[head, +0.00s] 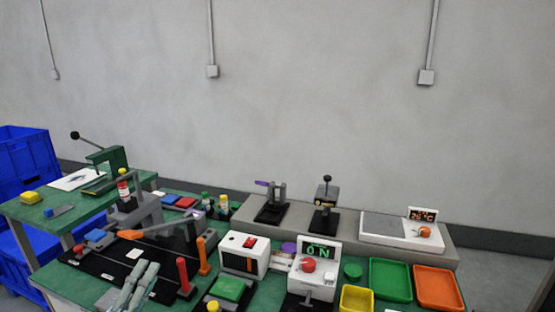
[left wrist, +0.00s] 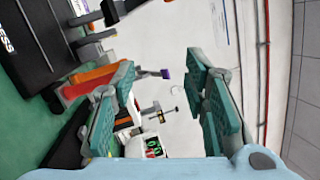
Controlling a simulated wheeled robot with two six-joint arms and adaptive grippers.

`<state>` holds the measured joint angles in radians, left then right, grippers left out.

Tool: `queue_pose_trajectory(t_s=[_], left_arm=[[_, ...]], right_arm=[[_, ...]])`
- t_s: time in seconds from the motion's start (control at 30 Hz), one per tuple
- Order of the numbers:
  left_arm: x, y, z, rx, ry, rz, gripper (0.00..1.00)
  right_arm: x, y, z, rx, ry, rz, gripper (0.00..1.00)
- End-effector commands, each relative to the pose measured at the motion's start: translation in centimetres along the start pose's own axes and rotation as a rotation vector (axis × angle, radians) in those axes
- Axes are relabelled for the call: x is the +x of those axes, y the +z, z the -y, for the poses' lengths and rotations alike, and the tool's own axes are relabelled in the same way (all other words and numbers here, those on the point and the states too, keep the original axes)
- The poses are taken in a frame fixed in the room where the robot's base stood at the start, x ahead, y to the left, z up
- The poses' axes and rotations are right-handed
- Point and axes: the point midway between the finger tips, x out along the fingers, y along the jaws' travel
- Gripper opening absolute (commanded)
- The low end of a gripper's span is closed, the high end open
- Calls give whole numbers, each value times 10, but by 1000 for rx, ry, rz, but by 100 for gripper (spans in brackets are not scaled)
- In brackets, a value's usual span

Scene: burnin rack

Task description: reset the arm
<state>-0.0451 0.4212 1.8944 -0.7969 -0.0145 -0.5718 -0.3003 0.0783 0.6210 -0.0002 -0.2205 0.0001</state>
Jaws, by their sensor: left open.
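My left gripper (head: 138,280) is in the lower left of the head view, in front of the black base plate (head: 92,263). Its teal fingers are apart with nothing between them; the left wrist view shows the same open gap (left wrist: 160,85). A grey lever arm with an orange handle (head: 130,234) lies low and nearly level over the base plate, beyond my fingertips. In the left wrist view an orange part (left wrist: 88,80) sits beside and partly behind the left finger; I cannot tell which handle it is. My right gripper is not in view.
Red (head: 183,275) and orange (head: 203,256) upright handles stand right of my gripper. A white box with a red switch (head: 243,254) and a display unit (head: 318,252) stand farther right. Green (head: 390,280), orange (head: 438,287) and yellow (head: 356,299) trays lie at the right.

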Motion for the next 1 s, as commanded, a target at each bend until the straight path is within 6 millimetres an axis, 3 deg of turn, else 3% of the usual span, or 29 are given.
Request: queue_pose_trajectory(t_s=[0.03, 0.1, 0.23, 0.4, 0.6, 0.63, 0.83, 1.0], left_arm=[[-30, 9, -31, -260, 145, 165, 40], [-82, 10, -77, -592, 356, 389, 40], [-164, -17, -126, -947, 642, 658, 40], [-251, -63, -146, -1195, 927, 896, 40], [-337, -114, -136, -1354, 1223, 1120, 40], [-342, -118, -141, -1357, 1248, 1139, 40], [-353, -124, -220, -1334, 1277, 1180, 40], [-391, -133, -285, -1319, 1309, 1218, 40]], right_arm=[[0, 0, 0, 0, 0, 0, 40], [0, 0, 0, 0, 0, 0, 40], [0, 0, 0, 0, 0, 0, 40], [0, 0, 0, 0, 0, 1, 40], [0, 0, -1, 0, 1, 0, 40], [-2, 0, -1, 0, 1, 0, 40], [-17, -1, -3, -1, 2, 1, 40], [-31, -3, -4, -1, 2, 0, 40]])
